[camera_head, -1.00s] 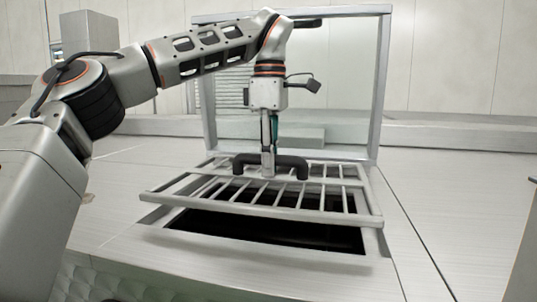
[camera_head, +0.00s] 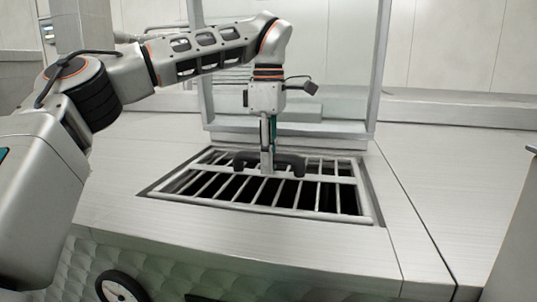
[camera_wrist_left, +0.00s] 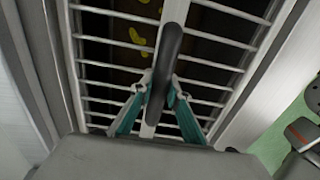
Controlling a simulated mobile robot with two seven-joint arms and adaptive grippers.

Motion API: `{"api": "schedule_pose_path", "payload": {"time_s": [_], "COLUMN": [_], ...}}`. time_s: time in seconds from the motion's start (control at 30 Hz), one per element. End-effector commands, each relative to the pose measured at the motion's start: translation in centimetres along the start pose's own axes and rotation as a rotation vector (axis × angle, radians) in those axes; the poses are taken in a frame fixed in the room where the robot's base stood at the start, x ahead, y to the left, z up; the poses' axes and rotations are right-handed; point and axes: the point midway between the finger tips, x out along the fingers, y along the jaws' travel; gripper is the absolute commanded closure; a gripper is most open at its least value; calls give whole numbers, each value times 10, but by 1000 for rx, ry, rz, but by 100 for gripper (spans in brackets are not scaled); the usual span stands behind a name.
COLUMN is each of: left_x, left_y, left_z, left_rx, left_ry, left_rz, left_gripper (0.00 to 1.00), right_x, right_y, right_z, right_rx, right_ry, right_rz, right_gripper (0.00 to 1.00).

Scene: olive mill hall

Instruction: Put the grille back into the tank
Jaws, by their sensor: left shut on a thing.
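The grille (camera_head: 310,209) is a light metal frame with parallel bars and a black handle (camera_head: 291,163) across its middle. In the head view it lies in or very close to the dark rectangular opening of the tank (camera_head: 372,204); I cannot tell if it is fully seated. My left gripper (camera_head: 268,168) comes down from above and is shut on the handle. The left wrist view shows the teal fingers on both sides of the handle (camera_wrist_left: 165,62), with the bars (camera_wrist_left: 215,90) below. My right gripper is not in view.
An upright framed clear panel (camera_head: 290,132) stands behind the opening. The metal top (camera_head: 440,170) is clear on the right. In the left wrist view, yellow pieces (camera_wrist_left: 138,36) show in the dark below the bars, and a green surface (camera_wrist_left: 285,135) lies at the right.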

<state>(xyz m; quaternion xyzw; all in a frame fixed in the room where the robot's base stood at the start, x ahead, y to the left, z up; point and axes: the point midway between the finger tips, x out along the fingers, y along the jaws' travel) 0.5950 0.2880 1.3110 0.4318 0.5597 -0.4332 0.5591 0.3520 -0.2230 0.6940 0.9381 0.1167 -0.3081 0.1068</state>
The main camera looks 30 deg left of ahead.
Motion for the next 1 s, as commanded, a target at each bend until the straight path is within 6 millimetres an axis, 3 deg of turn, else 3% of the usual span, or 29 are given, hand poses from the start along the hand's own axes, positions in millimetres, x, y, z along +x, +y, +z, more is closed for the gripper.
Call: {"api": "schedule_pose_path", "payload": {"time_s": [0.33, 0.37, 0.43, 0.77, 1.0], "left_x": [-1, -1, -1, 3, -22], "left_y": [0, 0, 0, 0, 0], "left_z": [0, 0, 0, 0, 1], "left_rx": [0, 1, 1, 0, -1], "left_ry": [-3, -3, -3, 2, 0], "left_rz": [3, 3, 3, -3, 3], "left_gripper": [100, 82, 65, 65, 65], "right_x": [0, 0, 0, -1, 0], "right_y": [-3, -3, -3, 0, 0], "right_z": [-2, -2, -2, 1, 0], "right_rx": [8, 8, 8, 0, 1], "right_ry": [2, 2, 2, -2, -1], "right_rz": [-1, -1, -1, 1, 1], "right_gripper": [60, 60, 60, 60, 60]}}
